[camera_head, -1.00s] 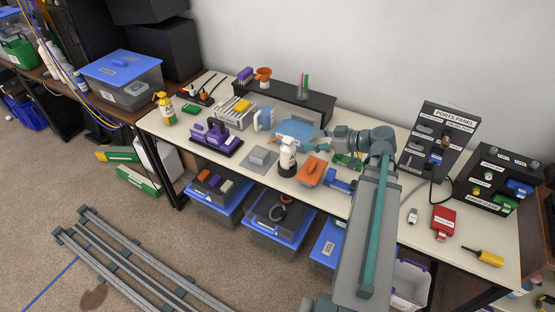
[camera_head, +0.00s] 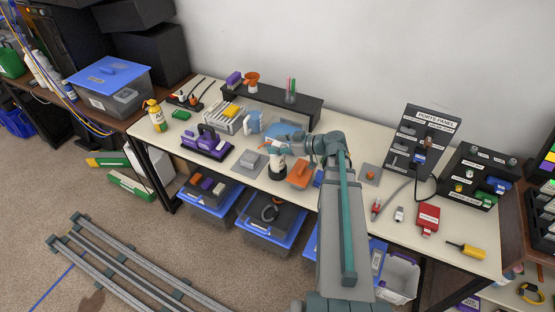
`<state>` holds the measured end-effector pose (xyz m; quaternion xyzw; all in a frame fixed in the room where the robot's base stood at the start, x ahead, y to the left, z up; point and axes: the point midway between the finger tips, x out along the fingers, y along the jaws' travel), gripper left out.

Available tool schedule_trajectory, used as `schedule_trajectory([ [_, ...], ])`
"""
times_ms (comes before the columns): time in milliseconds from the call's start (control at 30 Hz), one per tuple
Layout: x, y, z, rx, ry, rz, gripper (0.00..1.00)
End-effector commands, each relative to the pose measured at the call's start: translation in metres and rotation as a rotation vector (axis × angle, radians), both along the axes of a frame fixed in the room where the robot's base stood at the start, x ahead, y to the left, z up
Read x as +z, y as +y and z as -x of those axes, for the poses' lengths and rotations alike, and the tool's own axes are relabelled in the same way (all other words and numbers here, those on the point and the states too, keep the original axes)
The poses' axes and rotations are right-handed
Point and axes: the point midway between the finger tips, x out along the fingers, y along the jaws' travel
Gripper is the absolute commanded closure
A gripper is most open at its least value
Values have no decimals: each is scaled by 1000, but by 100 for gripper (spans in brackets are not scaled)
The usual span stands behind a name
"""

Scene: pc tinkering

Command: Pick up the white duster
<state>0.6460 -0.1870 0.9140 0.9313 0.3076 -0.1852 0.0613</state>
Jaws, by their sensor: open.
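A white bottle (camera_head: 277,161), which looks like the white duster, stands upright in a round black base (camera_head: 277,174) near the front of the table. My gripper (camera_head: 284,145) reaches in from the right at the height of the bottle's top, just behind or beside it. The gripper is open. It partly overlaps the bottle's top, and I cannot tell whether they touch.
A purple tool holder (camera_head: 207,146) is farther left. A black shelf (camera_head: 306,106) runs behind. The ports panel (camera_head: 422,140) stands at the right.

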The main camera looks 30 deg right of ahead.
Motion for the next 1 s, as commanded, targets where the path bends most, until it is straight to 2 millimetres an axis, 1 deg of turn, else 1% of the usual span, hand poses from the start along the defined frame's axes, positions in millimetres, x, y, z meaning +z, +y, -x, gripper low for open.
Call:
schedule_trajectory([
  [233, -1, 1, -2, 0, 0, 0, 40],
  [267, -1, 1, -1, 0, 0, 0, 41],
  [600, -1, 1, -1, 0, 0, 0, 98],
  [633, -1, 1, -1, 0, 0, 0, 100],
  [1000, -1, 1, -1, 0, -1, -1, 100],
])
